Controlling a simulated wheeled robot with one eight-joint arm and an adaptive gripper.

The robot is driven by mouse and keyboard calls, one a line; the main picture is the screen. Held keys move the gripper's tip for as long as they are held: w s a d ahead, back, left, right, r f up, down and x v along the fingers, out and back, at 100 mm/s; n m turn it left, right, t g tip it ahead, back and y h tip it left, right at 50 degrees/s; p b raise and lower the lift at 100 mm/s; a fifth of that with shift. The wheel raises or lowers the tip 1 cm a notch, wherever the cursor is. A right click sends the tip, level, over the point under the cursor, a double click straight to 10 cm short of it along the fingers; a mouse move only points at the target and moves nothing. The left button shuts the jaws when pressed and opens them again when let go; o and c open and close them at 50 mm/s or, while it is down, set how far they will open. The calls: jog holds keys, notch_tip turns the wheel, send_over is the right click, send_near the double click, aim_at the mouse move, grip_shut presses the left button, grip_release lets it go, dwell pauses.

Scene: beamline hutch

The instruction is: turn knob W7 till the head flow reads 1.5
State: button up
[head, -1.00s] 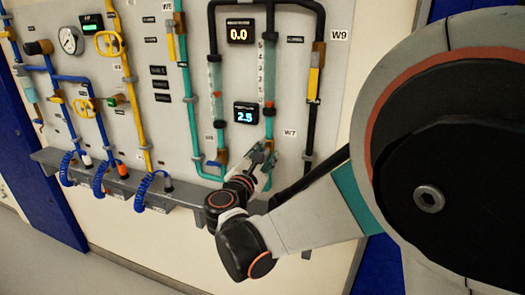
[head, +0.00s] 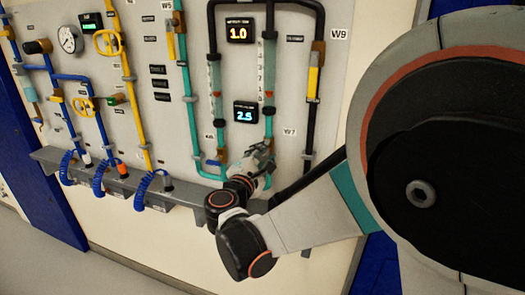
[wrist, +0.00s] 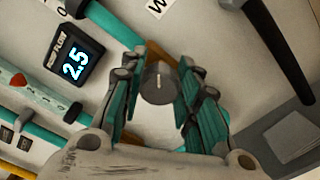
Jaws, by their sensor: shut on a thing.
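My gripper (head: 262,158) is at the lower right of the teal pipework, just left of the W7 label (head: 289,132). In the wrist view my gripper (wrist: 158,88) has its two teal-padded fingers shut on both sides of a dark round knob (wrist: 159,80) with a pale pointer line. In the head view my gripper hides this knob. The upper display (head: 239,30) reads 1.0 in orange; its small label is not legible. The lower display (head: 245,112) reads 2.5 in blue, and it also shows in the wrist view (wrist: 75,64).
Teal flow tubes (head: 269,70) stand beside the displays. A black pipe (head: 312,120) runs down close to the right of my gripper. A grey ledge (head: 185,194) with blue coiled hoses runs below. Yellow handwheels (head: 108,42) are far left.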

jog(key=o, duration=1.1)
jog(key=v, duration=0.7)
jog(key=shift+s, duration=0.25)
